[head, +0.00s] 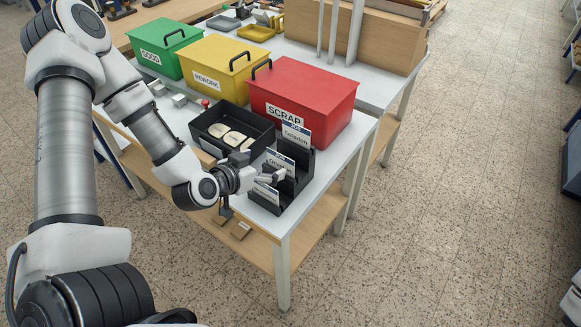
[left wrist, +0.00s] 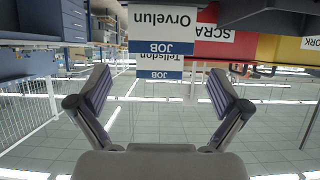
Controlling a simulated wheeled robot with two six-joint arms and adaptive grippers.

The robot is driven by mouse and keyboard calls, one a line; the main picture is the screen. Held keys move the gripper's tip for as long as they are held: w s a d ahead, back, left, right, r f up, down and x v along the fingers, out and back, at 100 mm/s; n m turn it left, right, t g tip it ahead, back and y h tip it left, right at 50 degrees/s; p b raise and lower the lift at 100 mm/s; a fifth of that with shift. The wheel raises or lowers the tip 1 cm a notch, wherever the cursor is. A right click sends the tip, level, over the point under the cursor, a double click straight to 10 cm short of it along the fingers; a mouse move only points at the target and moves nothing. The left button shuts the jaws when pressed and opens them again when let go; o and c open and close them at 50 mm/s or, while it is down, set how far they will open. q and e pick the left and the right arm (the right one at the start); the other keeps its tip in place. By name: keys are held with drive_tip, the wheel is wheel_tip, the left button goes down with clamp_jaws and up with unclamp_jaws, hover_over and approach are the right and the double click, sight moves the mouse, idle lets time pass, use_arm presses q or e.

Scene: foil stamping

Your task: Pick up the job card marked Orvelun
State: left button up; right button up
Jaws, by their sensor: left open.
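The job card marked Orvelun (head: 281,161) stands upright in the middle step of a black stepped rack (head: 298,184). In the left wrist view, which is upside down, the Orvelun card (left wrist: 162,28) is at the top centre, apart from my fingers. Another card, which seems to read Telisdon (head: 296,134), stands in the back step; it also shows in the wrist view (left wrist: 156,66). A third card (head: 265,193) stands in front, its text unreadable. My left gripper (head: 272,178) is open and empty, close in front of the Orvelun card. My right gripper is not seen.
A black tray (head: 212,150) with several cream pieces sits left of the rack. The red SCRAP box (head: 318,98) stands close behind the rack. Yellow REWORK (head: 213,68) and green GOOD boxes (head: 166,48) are farther left. The table's edge is just right of the rack.

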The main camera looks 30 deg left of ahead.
sight(280, 157)
use_arm(q)
drive_tip(key=x, duration=0.7)
drive_tip(key=shift+w+f, duration=0.15)
drive_tip(key=shift+w, duration=0.1)
drive_tip(key=shift+w+a, duration=0.1)
drive_tip(key=c, duration=0.4)
